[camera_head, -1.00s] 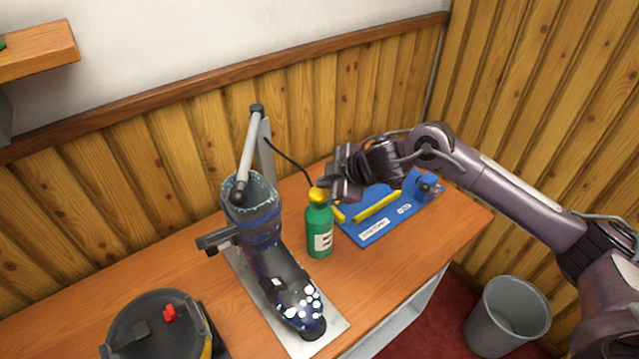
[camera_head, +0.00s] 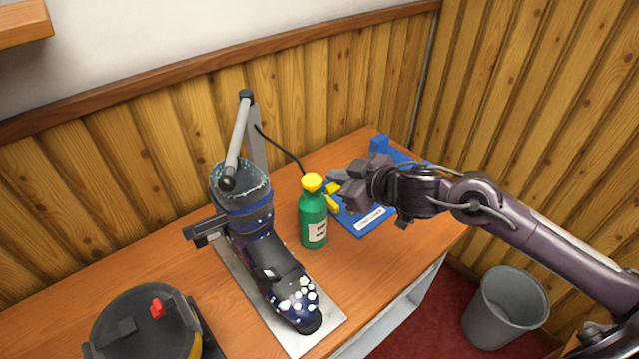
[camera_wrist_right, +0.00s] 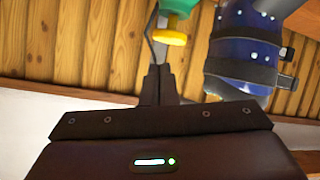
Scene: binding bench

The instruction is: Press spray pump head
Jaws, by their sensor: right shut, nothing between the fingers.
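A green spray bottle (camera_head: 313,217) with a yellow pump head (camera_head: 312,183) stands upright on the wooden bench, right of the ski boot. My right gripper (camera_head: 336,184) is shut and empty, just right of the pump head in the head view, with a small gap showing between them. In the right wrist view the shut fingers (camera_wrist_right: 158,86) point toward the yellow pump head (camera_wrist_right: 170,37), and part of the green bottle (camera_wrist_right: 180,7) shows beyond it. I cannot tell whether the fingertips are level with the head. My left gripper is out of view.
A dark blue ski boot (camera_head: 262,262) stands on a metal plate, clamped by a grey fixture (camera_head: 238,140). A round black container (camera_head: 143,325) is at front left; a grey bin (camera_head: 505,308) stands on the floor.

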